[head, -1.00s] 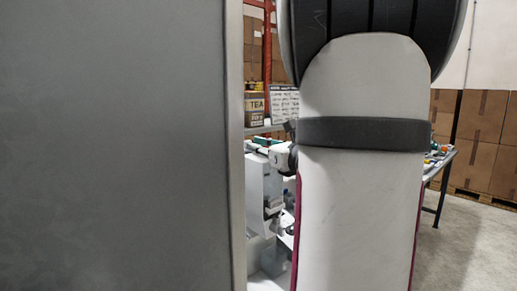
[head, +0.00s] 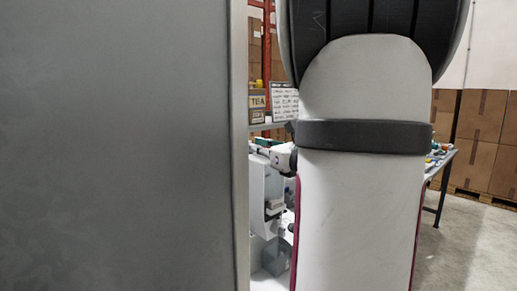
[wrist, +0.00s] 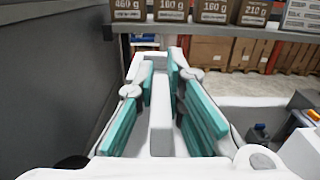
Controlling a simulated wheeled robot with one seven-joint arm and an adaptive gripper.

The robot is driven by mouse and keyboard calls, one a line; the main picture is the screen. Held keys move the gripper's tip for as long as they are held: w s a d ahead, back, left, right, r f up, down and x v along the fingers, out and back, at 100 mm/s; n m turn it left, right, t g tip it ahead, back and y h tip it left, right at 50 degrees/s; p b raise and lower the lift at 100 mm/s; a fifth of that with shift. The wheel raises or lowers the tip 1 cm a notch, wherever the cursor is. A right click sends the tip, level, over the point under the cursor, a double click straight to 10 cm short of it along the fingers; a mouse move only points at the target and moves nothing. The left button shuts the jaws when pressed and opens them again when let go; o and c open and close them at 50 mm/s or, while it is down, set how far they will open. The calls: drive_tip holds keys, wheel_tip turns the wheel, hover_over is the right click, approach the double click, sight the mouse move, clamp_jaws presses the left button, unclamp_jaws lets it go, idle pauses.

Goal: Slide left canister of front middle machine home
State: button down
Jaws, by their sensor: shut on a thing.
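In the wrist view, my gripper (wrist: 162,68) has its teal-padded fingers closed in on a long white piece (wrist: 161,118). This looks like the canister, running away from me between the fingers; its far end and its seat in the machine cannot be made out. In the head view, a narrow slice of a white machine (head: 265,188) shows between a grey panel and my arm. A white-and-dark part of my wrist (head: 283,158) is beside its top. My arm and the panel hide the rest, including most of the gripper.
A large grey panel (head: 120,150) fills the left of the head view, close to my arm. Behind stand a shelf with a TEA box (head: 257,102) and a written board (head: 285,103). A table (head: 438,170) is at right, with open floor beside it. Labelled boxes (wrist: 171,9) line a shelf ahead.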

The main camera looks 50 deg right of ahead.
drive_tip(key=c, duration=1.6)
unclamp_jaws()
drive_tip(key=v, duration=1.2)
drive_tip(key=shift+s+f, duration=0.1)
